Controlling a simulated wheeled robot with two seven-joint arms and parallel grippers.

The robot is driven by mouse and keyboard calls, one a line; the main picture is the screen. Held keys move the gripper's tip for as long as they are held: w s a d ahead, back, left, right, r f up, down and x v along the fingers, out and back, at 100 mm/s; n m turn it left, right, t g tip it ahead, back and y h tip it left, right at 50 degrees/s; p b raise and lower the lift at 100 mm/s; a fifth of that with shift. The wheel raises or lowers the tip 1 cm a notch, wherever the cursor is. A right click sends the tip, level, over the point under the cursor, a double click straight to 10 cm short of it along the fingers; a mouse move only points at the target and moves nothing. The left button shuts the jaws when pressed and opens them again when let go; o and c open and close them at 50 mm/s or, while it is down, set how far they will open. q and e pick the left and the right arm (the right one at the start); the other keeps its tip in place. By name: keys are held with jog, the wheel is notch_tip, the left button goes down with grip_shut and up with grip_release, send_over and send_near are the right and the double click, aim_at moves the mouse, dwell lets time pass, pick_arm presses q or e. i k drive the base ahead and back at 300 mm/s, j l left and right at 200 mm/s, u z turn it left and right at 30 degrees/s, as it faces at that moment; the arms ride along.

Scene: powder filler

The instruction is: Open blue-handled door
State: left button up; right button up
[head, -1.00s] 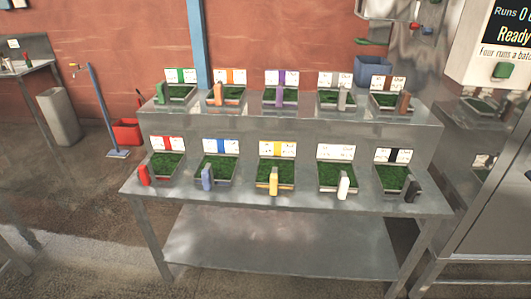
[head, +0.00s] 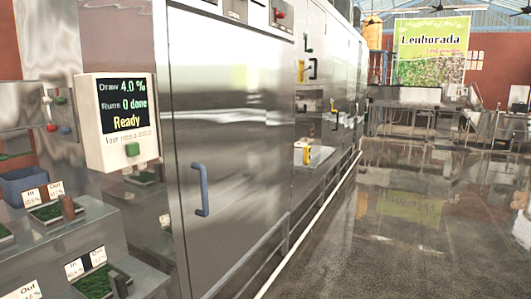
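The blue-handled door (head: 235,130) is a large steel door in the left half of the head view, and it looks closed. Its blue handle (head: 201,190) is an upright bar near the door's left edge. Neither of my grippers shows in the head view.
Steel shelves with grass trays (head: 95,283) stand at the lower left. Farther along are yellow (head: 301,71) and black handles. A white pipe (head: 315,222) runs along the machine's foot. The floor (head: 390,245) at right is clear.

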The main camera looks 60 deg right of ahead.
aim_at(231, 90)
jog(key=z, duration=1.6)
